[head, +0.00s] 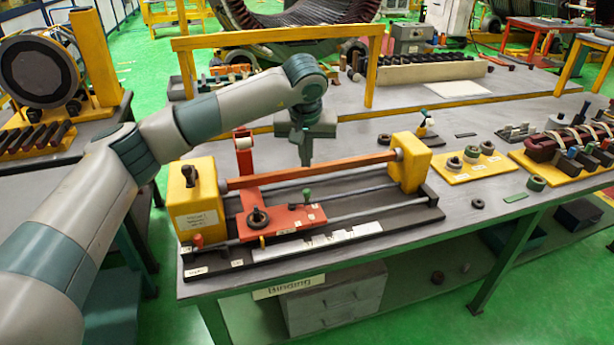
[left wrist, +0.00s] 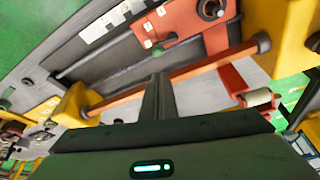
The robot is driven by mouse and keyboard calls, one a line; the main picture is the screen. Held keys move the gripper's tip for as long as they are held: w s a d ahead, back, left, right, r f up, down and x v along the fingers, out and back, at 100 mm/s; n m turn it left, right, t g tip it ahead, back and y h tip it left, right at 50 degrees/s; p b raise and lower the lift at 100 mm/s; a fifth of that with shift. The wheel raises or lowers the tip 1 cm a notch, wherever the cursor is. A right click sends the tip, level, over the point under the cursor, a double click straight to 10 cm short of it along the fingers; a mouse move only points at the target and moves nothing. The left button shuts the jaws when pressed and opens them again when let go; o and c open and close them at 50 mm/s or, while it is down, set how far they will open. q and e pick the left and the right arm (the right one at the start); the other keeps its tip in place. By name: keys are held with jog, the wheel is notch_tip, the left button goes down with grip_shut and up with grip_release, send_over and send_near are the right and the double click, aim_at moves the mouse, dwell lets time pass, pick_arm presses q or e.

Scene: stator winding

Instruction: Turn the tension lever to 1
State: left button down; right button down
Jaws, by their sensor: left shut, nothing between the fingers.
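The binding machine has a red carriage (head: 285,220) on rails with a black round knob (head: 257,217), and a small green-tipped lever (head: 307,194) standing on its right part near small white labels. Which part is the tension lever, and its setting, I cannot read. My left gripper (head: 306,158) points down behind the orange bar (head: 310,170), apart from the lever. It is shut and empty. In the left wrist view its closed fingers (left wrist: 158,97) lie in front of the orange bar (left wrist: 190,70), with the red carriage (left wrist: 185,25) beyond. My right gripper is not in view.
A yellow headstock (head: 196,205) and a yellow end block (head: 411,160) hold the bar's ends. A red upright with a white roller (head: 243,142) stands behind the bar. A yellow frame (head: 275,38) spans the back. Yellow trays with parts (head: 470,165) lie to the right.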

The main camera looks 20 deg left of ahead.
pick_arm(q)
jog(key=shift+f, duration=0.1)
jog(key=p+x, duration=0.4)
jog(key=x, duration=0.4)
jog(key=shift+w, duration=0.1)
jog(key=shift+x, duration=0.85)
jog(key=shift+d, duration=0.1)
jog(key=shift+m+b, duration=0.3)
jog(key=shift+b, duration=0.1)
